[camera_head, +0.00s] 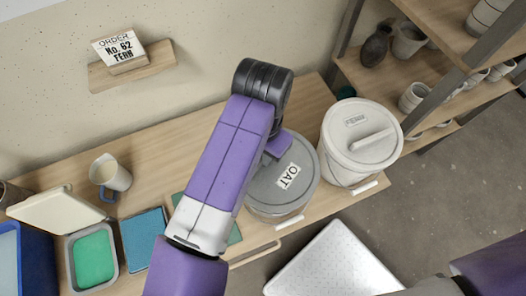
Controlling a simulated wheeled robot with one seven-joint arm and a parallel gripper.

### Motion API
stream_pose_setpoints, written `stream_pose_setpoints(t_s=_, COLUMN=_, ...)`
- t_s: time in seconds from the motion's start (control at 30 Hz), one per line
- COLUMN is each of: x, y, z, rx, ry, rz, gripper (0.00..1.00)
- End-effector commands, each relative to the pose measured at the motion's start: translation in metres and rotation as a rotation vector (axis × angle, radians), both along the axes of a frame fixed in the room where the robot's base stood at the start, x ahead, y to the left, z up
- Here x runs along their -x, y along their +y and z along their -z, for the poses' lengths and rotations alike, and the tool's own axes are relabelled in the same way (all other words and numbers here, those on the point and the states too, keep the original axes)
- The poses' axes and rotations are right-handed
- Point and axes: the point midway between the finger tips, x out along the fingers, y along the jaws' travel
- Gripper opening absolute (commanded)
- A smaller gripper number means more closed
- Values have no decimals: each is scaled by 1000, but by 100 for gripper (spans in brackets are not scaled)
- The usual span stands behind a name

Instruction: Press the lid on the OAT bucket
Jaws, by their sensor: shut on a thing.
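The grey OAT lid (261,184), with a white label reading OAT, lies over the round OAT bucket (272,217) on the wooden bench. Little of the bucket wall shows below the lid, and I cannot tell whether the lid is fully seated. My purple arm comes in from below and bends down at the dark wrist joint. My gripper (278,145) is over the far part of the lid and mostly hidden by the arm. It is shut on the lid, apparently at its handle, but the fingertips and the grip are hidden.
A white lidded bucket (338,168) with a bar handle stands close on the right. Left are a blue-handled mug (110,173), a blue tile (146,236) and a green-filled tray (92,257). A shelf of pots (437,72) stands at right. An order card (118,48) reads No. 62 FERN.

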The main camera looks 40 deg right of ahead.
Motion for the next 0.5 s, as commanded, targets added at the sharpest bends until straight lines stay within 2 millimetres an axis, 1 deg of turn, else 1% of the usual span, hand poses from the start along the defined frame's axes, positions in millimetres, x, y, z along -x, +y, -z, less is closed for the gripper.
stream_pose_setpoints(t_s=0.17, x=0, y=0, z=0, rx=0, ry=0, rz=0, gripper=0)
stream_pose_setpoints(t_s=0.2, x=0, y=0, z=0, rx=0, ry=0, rz=0, gripper=13)
stream_pose_setpoints(t_s=0.27, x=0, y=0, z=0, rx=0, ry=0, rz=0, gripper=25)
stream_pose_setpoints(t_s=0.3, x=0, y=0, z=0, rx=0, ry=0, rz=0, gripper=33)
stream_pose_setpoints(t_s=0.33, x=0, y=0, z=0, rx=0, ry=0, rz=0, gripper=37)
stream_pose_setpoints(t_s=0.5, x=0, y=0, z=0, rx=0, ry=0, rz=0, gripper=37)
